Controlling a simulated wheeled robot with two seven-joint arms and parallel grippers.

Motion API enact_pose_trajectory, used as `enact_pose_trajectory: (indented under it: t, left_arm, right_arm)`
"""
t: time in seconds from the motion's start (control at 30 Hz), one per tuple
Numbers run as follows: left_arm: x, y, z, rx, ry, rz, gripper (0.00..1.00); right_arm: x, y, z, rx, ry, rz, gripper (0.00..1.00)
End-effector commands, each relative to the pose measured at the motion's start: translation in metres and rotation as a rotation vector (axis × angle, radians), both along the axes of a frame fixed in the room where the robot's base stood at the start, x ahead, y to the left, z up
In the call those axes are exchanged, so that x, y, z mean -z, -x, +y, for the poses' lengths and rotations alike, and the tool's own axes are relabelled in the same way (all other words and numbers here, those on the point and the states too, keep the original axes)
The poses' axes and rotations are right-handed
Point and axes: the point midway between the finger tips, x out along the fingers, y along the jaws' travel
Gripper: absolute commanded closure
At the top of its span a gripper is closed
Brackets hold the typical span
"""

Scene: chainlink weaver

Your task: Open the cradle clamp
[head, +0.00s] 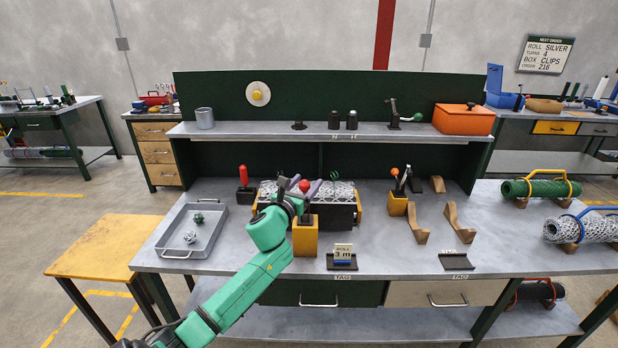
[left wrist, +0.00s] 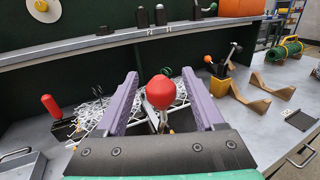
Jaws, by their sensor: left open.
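A red ball knob (head: 305,186) tops a lever on a yellow block (head: 305,240) at the front of the bench; I take this for the cradle clamp. In the left wrist view the red knob (left wrist: 160,91) sits between the two purple fingers of my left gripper (left wrist: 160,78). The fingers are apart, one on each side, and I cannot tell whether either touches it. In the head view my left gripper (head: 298,188) partly hides the lever. White mesh (head: 338,192) lies in the dark cradle behind. My right gripper is not in view.
A second yellow block (head: 397,206) with an orange-knobbed lever stands right of the mesh. A red-handled lever (head: 243,176) stands left. A grey tray (head: 170,248) holds small parts. Wooden supports (head: 450,222) and a tag stand (head: 343,260) are nearby. A shelf (head: 270,133) spans the back.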

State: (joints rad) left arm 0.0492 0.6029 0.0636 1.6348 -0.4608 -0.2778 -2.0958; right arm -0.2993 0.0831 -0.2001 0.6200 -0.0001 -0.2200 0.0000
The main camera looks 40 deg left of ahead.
Motion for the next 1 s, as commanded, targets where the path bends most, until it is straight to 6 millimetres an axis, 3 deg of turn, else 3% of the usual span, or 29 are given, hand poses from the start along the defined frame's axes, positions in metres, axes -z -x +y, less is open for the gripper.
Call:
enact_pose_trajectory:
  t: [0.13, 0.4, 0.43, 0.6, 1.0]
  left_arm:
    - [0.0, -0.017, 0.005, -0.001, 0.003, -0.001, 0.3]
    - [0.001, -0.021, 0.005, 0.001, 0.001, 0.001, 0.3]
    - [0.001, -0.021, 0.005, 0.001, 0.001, 0.001, 0.34]
    - [0.001, -0.02, 0.005, 0.001, 0.001, 0.001, 0.99]
    - [0.001, -0.02, 0.005, 0.001, 0.002, 0.0, 1.0]
  right_arm:
    - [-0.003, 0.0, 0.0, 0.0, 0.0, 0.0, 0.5]
    - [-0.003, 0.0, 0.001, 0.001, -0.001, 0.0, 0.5]
    - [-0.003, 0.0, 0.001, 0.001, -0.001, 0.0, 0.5]
    - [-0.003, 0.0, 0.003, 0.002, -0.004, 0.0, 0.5]
    - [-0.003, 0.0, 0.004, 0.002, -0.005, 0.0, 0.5]
